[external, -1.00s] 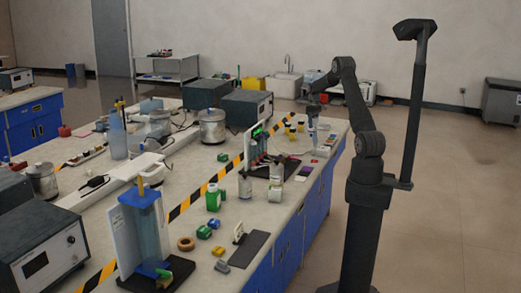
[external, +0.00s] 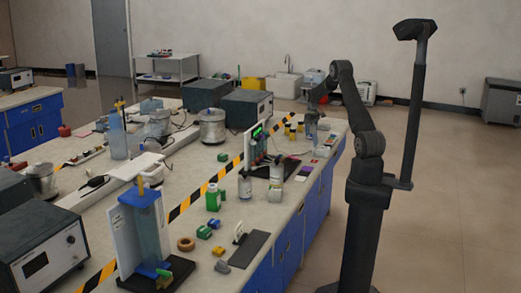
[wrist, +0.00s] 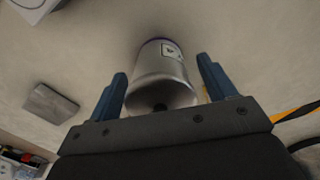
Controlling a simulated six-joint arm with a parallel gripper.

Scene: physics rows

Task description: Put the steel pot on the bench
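A steel pot (wrist: 162,75), a shiny cylinder with a dark knob on its near end and a small label on its side, shows between my fingers in the wrist view. My gripper (wrist: 162,72) has its two blue fingers spread on either side of it. A narrow gap shows at the right finger; the left finger is very near the pot, and contact there is unclear. In the external view my gripper (external: 311,112) is small at the far right end of the bench (external: 255,210), and the pot under it is hard to make out.
A test-tube rack (external: 255,143) and bottles (external: 276,180) stand nearer along the bench. Another steel container (external: 212,126) stands beyond the striped tape. A grey block (wrist: 50,103) lies left of the pot in the wrist view. Bare bench shows around the pot.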

